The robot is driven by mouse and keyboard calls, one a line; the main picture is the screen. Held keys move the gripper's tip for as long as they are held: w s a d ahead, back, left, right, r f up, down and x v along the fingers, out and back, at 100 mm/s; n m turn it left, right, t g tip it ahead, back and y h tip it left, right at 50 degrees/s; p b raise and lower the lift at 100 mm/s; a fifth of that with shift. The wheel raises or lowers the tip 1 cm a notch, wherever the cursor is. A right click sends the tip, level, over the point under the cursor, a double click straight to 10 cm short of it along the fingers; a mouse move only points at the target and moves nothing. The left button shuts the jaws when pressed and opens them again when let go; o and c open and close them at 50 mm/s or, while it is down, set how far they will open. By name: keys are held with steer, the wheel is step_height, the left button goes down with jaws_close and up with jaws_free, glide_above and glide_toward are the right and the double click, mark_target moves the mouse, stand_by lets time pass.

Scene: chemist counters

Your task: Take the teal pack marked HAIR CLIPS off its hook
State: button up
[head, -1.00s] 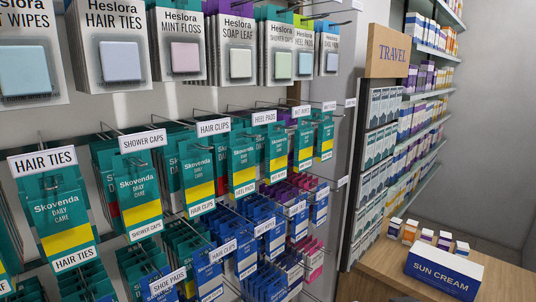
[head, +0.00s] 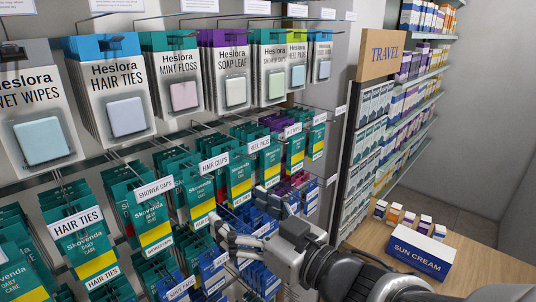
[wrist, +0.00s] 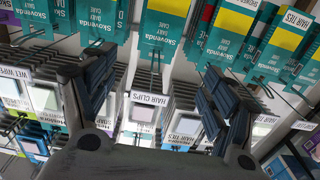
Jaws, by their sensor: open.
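The teal pack marked HAIR CLIPS (head: 197,187) hangs in a row of like packs behind a white HAIR CLIPS tag (head: 214,163) in the head view. It has a yellow band low on its front. In the wrist view the HAIR CLIPS tag (wrist: 148,98) lies between the fingers, and the teal pack (wrist: 165,27) is beyond the fingertips at the top. My gripper (head: 242,210) is open and empty, in front of and just below the teal row. It also shows in the wrist view (wrist: 158,70), apart from the pack.
Teal SHOWER CAPS packs (head: 150,215) hang to the left and HEEL PADS packs (head: 241,175) to the right, close by. White Heslora packs (head: 126,115) hang above, blue packs (head: 213,268) below. A SUN CREAM box (head: 420,250) stands on a wooden counter at right.

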mark_target(197, 179)
steer(key=p+x, duration=1.2)
steer(key=x, duration=0.3)
steer(key=shift+p, duration=0.35)
steer(key=shift+d, duration=0.1)
steer(key=c, duration=1.2)
steer(key=shift+o, duration=0.2)
steer(key=shift+r, duration=0.1)
steer(key=shift+r, duration=0.1)
steer(key=shift+r, duration=0.25)
